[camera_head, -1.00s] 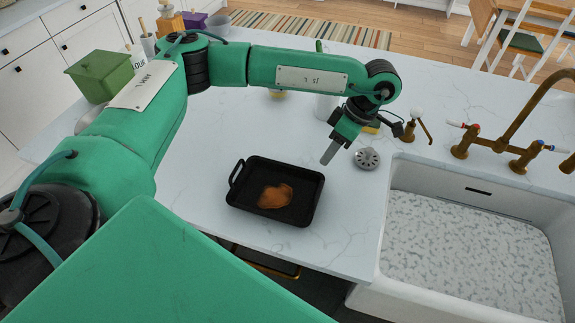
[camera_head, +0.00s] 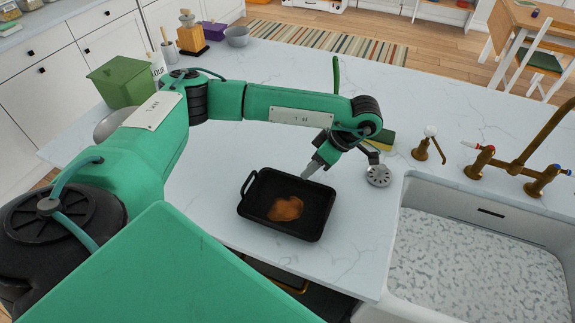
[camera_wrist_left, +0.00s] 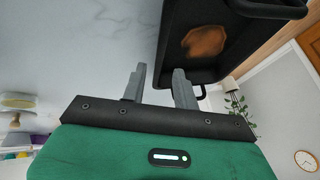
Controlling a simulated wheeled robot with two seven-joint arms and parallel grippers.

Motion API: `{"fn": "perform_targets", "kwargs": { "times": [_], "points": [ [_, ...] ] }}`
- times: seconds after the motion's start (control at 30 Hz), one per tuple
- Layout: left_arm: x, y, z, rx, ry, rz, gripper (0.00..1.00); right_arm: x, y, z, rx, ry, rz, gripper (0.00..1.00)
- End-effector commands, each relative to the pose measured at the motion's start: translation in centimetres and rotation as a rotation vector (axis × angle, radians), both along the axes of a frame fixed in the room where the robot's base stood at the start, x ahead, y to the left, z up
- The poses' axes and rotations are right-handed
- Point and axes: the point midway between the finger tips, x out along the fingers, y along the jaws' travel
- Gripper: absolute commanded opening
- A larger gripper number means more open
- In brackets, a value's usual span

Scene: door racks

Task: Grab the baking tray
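The baking tray (camera_head: 312,228) is black and rectangular, with a brown stain inside and a loop handle at its left end. It rests on the white counter and also shows in the left wrist view (camera_wrist_left: 236,48). My left gripper (camera_head: 306,174) is at the tray's far rim, towards its right end. In the left wrist view its two grey fingers (camera_wrist_left: 160,70) are apart, with the tray's edge seen between the tips. Whether they touch the rim cannot be told. My right gripper is in neither current view.
A white sink (camera_head: 437,218) with brass taps (camera_head: 478,162) lies right of the tray. A round metal strainer (camera_head: 379,175) is right of the gripper, near a sponge (camera_head: 384,137). A green box (camera_head: 122,82) stands at the back left.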

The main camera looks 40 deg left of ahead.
Motion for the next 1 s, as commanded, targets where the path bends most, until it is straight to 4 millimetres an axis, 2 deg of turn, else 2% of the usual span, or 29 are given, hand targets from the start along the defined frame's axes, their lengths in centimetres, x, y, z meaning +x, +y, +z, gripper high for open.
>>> {"fn": "perform_targets", "kwargs": {
  "times": [0.17,0.6,0.93,0.97,1.0],
  "points": [
    [-0.4,0.2,-0.7,-0.002,0.003,0.0,0.3,0.0,0.0,0.4,0.0,0.0,0.0,0.36],
    [-1.7,1.5,-4.4,-0.002,0.002,-0.001,0.3,0.0,0.1,1.4,0.001,-0.001,0.0,0.36],
    [-1.8,1.7,-4.7,-0.001,0.0,-0.001,0.3,0.0,0.1,1.4,0.001,-0.001,0.0,0.36],
    [-1.7,1.7,-4.7,-0.001,0.0,-0.001,0.28,0.1,0.1,1.4,0.001,-0.001,0.0,0.36],
    [-1.8,1.7,-4.7,-0.001,0.0,-0.001,0.2,0.0,0.1,1.4,0.001,-0.001,0.0,0.36]
  ]
}}
